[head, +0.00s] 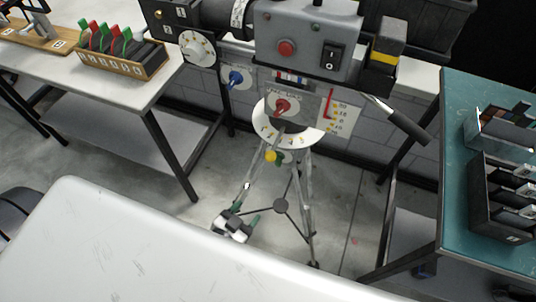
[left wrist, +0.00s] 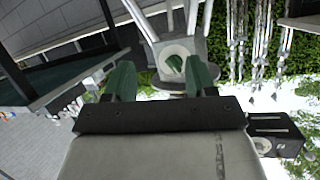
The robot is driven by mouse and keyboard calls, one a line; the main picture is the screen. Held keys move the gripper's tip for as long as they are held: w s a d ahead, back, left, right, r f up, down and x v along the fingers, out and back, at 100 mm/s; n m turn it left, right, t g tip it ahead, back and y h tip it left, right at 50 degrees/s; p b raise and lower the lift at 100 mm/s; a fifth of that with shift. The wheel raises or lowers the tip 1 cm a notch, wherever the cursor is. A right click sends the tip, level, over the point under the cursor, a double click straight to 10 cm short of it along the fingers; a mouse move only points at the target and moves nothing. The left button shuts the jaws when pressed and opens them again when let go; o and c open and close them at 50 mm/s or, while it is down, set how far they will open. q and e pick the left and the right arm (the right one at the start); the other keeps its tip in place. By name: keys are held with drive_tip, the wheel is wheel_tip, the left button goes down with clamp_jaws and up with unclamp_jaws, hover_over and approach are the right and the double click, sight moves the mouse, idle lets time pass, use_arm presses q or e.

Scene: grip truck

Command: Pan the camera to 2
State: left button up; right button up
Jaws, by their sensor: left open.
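The grey camera (head: 305,35) sits on a tripod (head: 308,205) in the middle of the head view. Below it is a white pan dial (head: 262,123) with yellow marks; its numbers are too small to read. A black pan handle (head: 405,122) sticks out to the lower right. A red knob (head: 282,106) and a yellow knob (head: 271,156) are near the dial. My left gripper (head: 246,212) is open and empty, low beside the tripod legs, well below the dial. The left wrist view shows its green fingers (left wrist: 162,82) apart, with tripod parts beyond. My right gripper is not in view.
A white tabletop (head: 150,235) fills the lower left foreground. A left bench (head: 130,85) holds a wooden rack of colored clips (head: 125,66). A teal bench (head: 455,190) with black holders (head: 500,205) stands right. Bare floor surrounds the tripod.

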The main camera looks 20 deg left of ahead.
sight(267, 160)
use_arm(q)
wheel_tip(267, 160, up, 14)
drive_tip(key=t, duration=0.4)
drive_tip(key=shift+h, duration=0.4)
drive_tip(key=x, duration=0.4)
drive_tip(key=p+x, duration=0.1)
drive_tip(key=x, duration=0.3)
drive_tip(key=p+x, duration=0.1)
drive_tip(key=x, duration=0.3)
drive_tip(key=shift+s+d+r, duration=0.1)
drive_tip(key=shift+d+r, duration=0.1)
drive_tip(key=shift+d, duration=0.05)
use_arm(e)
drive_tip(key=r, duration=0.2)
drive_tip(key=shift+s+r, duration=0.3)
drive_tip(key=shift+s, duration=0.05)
